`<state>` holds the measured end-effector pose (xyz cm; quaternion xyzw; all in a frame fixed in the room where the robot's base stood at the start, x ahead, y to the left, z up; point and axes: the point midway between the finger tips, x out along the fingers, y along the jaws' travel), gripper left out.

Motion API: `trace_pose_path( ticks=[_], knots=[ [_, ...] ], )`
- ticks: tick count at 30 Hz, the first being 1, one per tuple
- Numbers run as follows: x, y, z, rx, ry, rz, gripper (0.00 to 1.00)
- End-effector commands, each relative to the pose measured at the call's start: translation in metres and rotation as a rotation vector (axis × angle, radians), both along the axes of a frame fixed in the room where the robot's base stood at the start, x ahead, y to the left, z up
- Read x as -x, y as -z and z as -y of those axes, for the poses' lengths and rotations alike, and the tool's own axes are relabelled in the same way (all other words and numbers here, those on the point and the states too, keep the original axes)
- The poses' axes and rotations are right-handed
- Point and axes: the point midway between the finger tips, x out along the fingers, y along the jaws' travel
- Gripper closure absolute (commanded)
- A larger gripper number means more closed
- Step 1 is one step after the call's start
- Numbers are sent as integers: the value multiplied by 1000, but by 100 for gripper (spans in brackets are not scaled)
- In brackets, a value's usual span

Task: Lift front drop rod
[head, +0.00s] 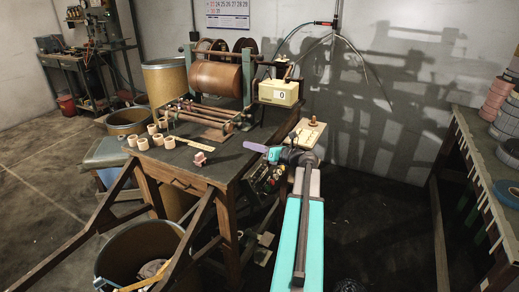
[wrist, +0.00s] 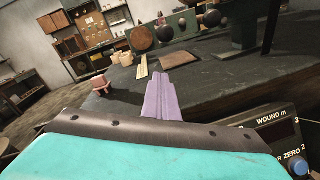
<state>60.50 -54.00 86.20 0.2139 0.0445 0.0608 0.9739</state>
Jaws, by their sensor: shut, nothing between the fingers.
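The winding machine holds a large brown drum (head: 215,79) at the back of the dark bench. Several horizontal rods (head: 203,120) lie low in front of the drum; I cannot tell which is the front drop rod. My purple gripper (head: 246,146) is shut and empty at the right edge of the bench, apart from the rods. In the wrist view my gripper (wrist: 174,72) points across the bench top. Dark round rod ends or knobs (wrist: 212,18) show beyond it, near a dark upright post (wrist: 245,28).
Several tan cores (head: 142,143), a flat wooden strip (head: 187,142) and a small pink block (head: 200,158) lie on the bench (head: 190,172). A counter box (head: 279,92) showing 0 stands right of the drum. A side table (head: 480,165) with tape rolls stands far right.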

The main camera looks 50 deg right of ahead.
Motion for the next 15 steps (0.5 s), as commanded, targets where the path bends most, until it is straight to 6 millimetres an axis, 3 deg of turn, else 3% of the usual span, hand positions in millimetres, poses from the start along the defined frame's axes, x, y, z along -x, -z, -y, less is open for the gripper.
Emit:
trace_pose_path(
  ticks=[5, 9, 15],
  knots=[
    [-27, 1, -2, 0, -1, 0, 100],
    [-30, -18, 6, 2, 0, 1, 100],
    [-35, -31, 11, 0, 0, 0, 100]
  ],
)
